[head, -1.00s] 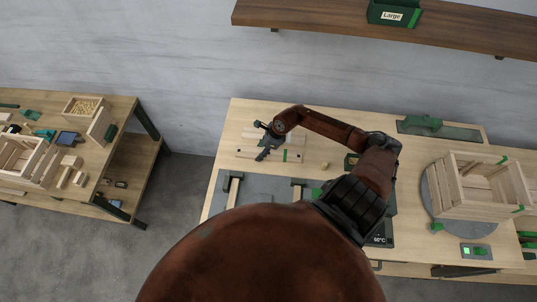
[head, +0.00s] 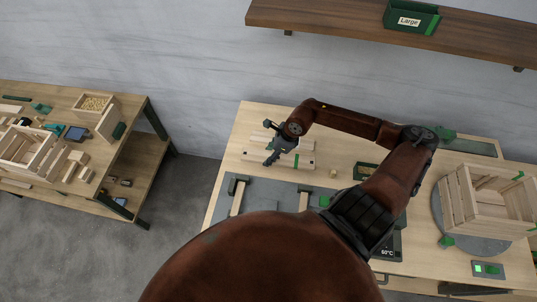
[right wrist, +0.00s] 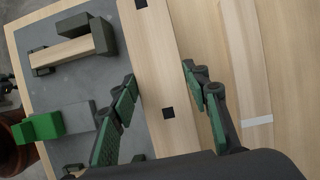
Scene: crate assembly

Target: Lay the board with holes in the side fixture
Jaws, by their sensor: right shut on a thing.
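The board with holes (right wrist: 155,70) is a pale wooden strip with dark square holes in the right wrist view. My right gripper (right wrist: 160,75) has its green-padded fingers on both long edges of it. In the head view my right gripper (head: 268,158) is low over the back left of the table, by pale strips. The side fixture (right wrist: 103,38) shows as dark blocks on a grey plate, with a pale wooden piece (right wrist: 62,54) between them. In the head view the fixture (head: 237,184) is in front of the gripper, partly hidden by my body. My left gripper is out of view.
A slatted crate (head: 485,205) stands on a round grey plate (head: 440,215) at the right. A green-rimmed tray (head: 365,171) lies mid-table. A green block (right wrist: 38,128) stands on the grey plate. A shelf (head: 340,25) hangs above.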

